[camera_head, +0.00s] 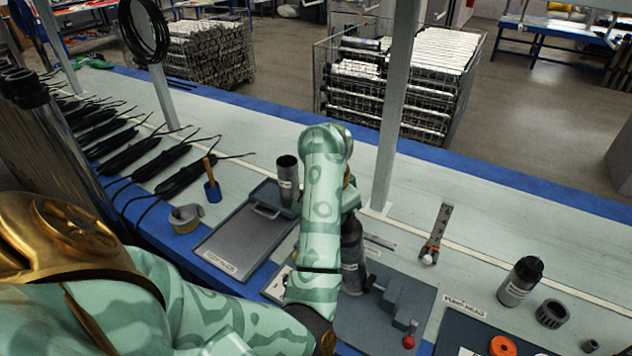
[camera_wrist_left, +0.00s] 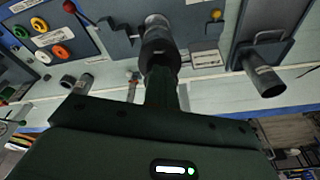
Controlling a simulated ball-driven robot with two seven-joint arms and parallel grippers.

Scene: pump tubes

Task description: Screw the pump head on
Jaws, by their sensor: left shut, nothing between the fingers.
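In the left wrist view a tube with a black collar (camera_wrist_left: 156,44) lies straight ahead of my left gripper (camera_wrist_left: 161,72). The gripper's fingers are shut with nothing between them, close to the collar; I cannot tell whether they touch it. In the head view my arm hides the fingers. My right gripper is not in view.
Left of my arm, another tube (camera_head: 288,184) stands by a grey tray (camera_head: 240,240). A dark ring (camera_head: 552,313), an orange ring (camera_head: 502,346) and a red-knobbed lever (camera_head: 409,341) are at the right. A grey post (camera_head: 397,100) rises behind. The far bench strip is mostly clear.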

